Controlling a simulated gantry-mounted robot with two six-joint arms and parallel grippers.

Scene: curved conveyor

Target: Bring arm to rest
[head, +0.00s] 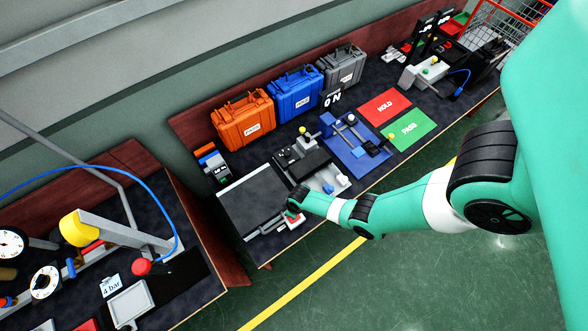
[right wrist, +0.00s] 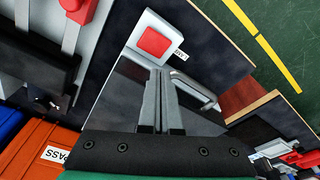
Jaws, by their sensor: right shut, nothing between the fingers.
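My right arm reaches in from the right in the head view, and its gripper (head: 291,212) is low over the front of the dark workbench. In the right wrist view the two slim grey fingers (right wrist: 160,78) lie together, shut and empty. A red button on a white box (right wrist: 152,42) lies beyond the fingertips, apart from them in the picture; the height gap cannot be told. The red button also shows just below the gripper in the head view (head: 294,222). My left gripper is in neither view.
Orange (head: 243,120), blue (head: 295,94) and grey (head: 342,65) cases stand along the bench's back. A red HOLD mat (head: 384,106) and green PASS mat (head: 410,130) lie right. A second bench with gauges (head: 45,282) stands left. Green floor (head: 410,270) is open in front.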

